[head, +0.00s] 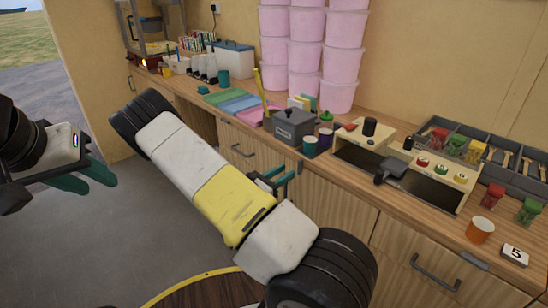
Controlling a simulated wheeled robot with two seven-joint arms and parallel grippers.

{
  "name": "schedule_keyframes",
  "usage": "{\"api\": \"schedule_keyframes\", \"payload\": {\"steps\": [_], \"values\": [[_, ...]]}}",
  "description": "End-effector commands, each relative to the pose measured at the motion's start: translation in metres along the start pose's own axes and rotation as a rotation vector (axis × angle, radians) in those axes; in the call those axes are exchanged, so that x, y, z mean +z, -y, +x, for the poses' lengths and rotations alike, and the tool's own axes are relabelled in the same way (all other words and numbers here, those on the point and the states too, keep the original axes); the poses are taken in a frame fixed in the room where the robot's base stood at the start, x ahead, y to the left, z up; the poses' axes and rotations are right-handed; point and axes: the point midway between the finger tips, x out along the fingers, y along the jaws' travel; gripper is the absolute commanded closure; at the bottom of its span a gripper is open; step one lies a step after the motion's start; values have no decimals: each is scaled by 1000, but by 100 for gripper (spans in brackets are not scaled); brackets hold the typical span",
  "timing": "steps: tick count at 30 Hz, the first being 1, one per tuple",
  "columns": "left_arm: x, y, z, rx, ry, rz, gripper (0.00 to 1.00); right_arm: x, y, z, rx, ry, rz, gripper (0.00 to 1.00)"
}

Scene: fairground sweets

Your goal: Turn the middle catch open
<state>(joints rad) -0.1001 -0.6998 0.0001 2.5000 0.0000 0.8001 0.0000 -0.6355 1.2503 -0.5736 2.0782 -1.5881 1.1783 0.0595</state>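Three small round pieces sit in a row on the pale sloped face of the counter unit: red (422,162), green in the middle (441,170) and yellow (460,178). I cannot tell whether these are the catches or how any catch is turned. My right gripper (276,179) is in front of the cupboard doors below the counter, partly hidden behind my own white and yellow arm. Its green fingers look apart, with nothing seen between them. My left gripper (101,184) is at the far left over the grey floor, green fingers apart and empty.
The wooden counter (391,220) carries a grey lidded box (293,126), a dark scoop (391,170), an orange cup (480,230) and stacked pink tubs (340,62). Cupboard handles (435,275) stick out below. A round table edge (190,283) is at the bottom.

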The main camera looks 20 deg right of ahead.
Motion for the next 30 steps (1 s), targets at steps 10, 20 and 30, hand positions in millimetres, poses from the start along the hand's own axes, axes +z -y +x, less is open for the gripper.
{"api": "schedule_keyframes", "payload": {"steps": [10,20,30], "values": [[0,0,0,0,0,0,64,0,1,51,-4,-2,1,67],[0,0,0,0,0,0,64,0,1,59,-3,-2,1,67],[0,0,0,0,0,0,64,0,1,59,-3,-2,1,100]]}}
